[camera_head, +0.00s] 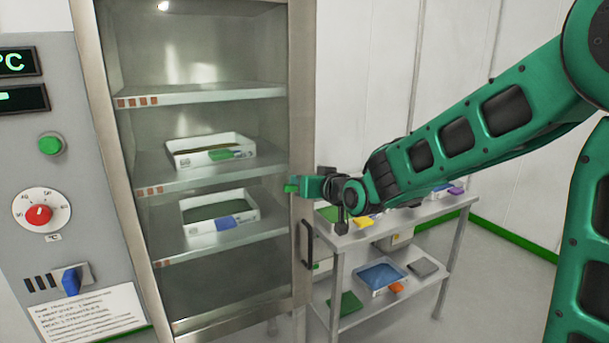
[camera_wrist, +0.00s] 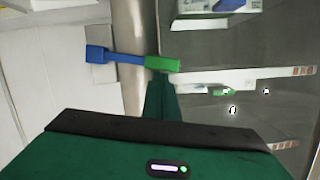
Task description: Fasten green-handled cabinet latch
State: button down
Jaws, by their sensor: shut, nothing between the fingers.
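The cabinet (camera_head: 302,110) has a metal-framed glass front that looks closed, with a dark pull handle (camera_head: 306,244) low on its right side. The latch's bright green handle (camera_head: 290,188) shows at the right frame post. In the wrist view the green handle (camera_wrist: 163,64) is the end of a blue bar (camera_wrist: 124,57) lying across the metal post. My gripper (camera_head: 310,187) is shut and empty right beside the green handle. In the wrist view its fingertips (camera_wrist: 161,84) end just at the handle's lower edge; I cannot tell whether they touch. The arm partly hides the latch in the head view.
Trays (camera_head: 210,150) stand on the cabinet shelves. A control panel (camera_head: 40,150) with a red dial is at the left. A metal cart (camera_head: 440,208) with several trays and coloured items stands right of the cabinet, under my arm. Floor shows at the lower right.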

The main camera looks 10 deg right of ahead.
aim_at(293, 191)
jog(key=shift+s+a+f+n, duration=0.1)
jog(key=shift+a+f+n, duration=0.15)
jog(key=shift+f, duration=0.4)
jog(key=shift+s+a+f+n, duration=0.1)
jog(key=shift+a+f+n, duration=0.15)
jog(key=shift+f, duration=0.35)
jog(key=shift+s+f+h, duration=0.1)
jog(key=shift+f+h, duration=0.2)
jog(key=shift+r, duration=0.4)
jog(key=s+d+r, duration=0.3)
jog(key=s+r, duration=0.3)
jog(key=s, duration=0.3)
jog(key=shift+r, duration=0.15)
